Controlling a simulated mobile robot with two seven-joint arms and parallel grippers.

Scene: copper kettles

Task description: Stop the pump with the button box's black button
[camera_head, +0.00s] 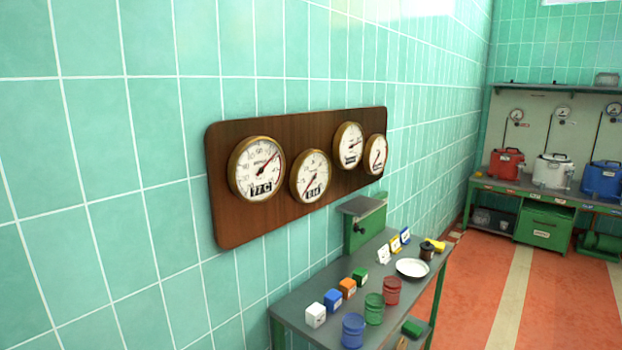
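I cannot make out a button box or a black button in the head view. A green rounded machine (598,244) sits low at the right edge, under the back bench and partly cut off; I cannot tell whether it is the pump. Neither of my grippers is in view.
A wooden board (225,225) with several round gauges hangs on the green tiled wall. Below it, a grey table (290,304) carries coloured cubes, cups and a white dish (411,268). The back bench (487,183) holds red, white and blue vessels. The orange floor between is clear.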

